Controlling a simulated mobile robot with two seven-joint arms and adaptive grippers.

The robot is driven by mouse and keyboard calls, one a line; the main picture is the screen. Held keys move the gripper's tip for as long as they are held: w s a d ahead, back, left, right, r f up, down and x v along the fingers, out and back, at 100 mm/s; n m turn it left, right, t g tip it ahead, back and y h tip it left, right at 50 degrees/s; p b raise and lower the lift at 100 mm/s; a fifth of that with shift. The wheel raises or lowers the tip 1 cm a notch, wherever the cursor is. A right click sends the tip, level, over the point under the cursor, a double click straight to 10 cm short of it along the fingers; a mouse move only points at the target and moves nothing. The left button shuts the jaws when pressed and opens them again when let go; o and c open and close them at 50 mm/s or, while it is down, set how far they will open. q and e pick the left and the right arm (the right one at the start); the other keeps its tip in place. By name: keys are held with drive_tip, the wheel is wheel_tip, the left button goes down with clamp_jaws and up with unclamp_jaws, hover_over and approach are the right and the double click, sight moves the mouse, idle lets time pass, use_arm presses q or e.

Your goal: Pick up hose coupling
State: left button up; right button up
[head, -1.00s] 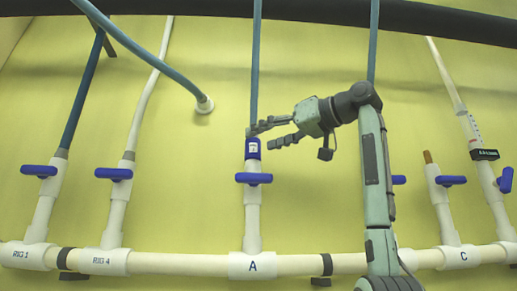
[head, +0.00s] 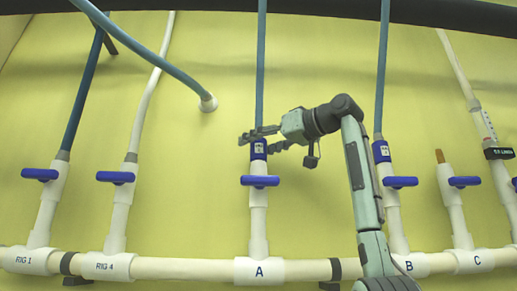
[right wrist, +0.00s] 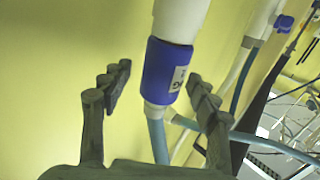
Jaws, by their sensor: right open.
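The hose coupling (head: 258,150) is a blue collar with a white label on top of the white pipe of branch A, below a blue hose (head: 261,70). My right gripper (head: 257,142) reaches in from the right at the coupling's height, fingers pointing left. In the right wrist view the blue coupling (right wrist: 168,70) lies between the two open fingers (right wrist: 159,75), with visible gaps on both sides. Its label faces the right finger. My left gripper is out of view.
A blue valve handle (head: 260,181) sits just below the coupling. Branch B carries a similar blue coupling (head: 381,151) behind my right arm. A white manifold pipe (head: 180,269) runs along the bottom. A dark pipe (head: 440,16) crosses the top. Yellow wall lies behind.

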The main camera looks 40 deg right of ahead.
drive_tip(key=shift+c, duration=0.6)
drive_tip(key=c, duration=1.2)
drive_tip(key=shift+c, duration=0.3)
drive_tip(key=shift+r, duration=0.15)
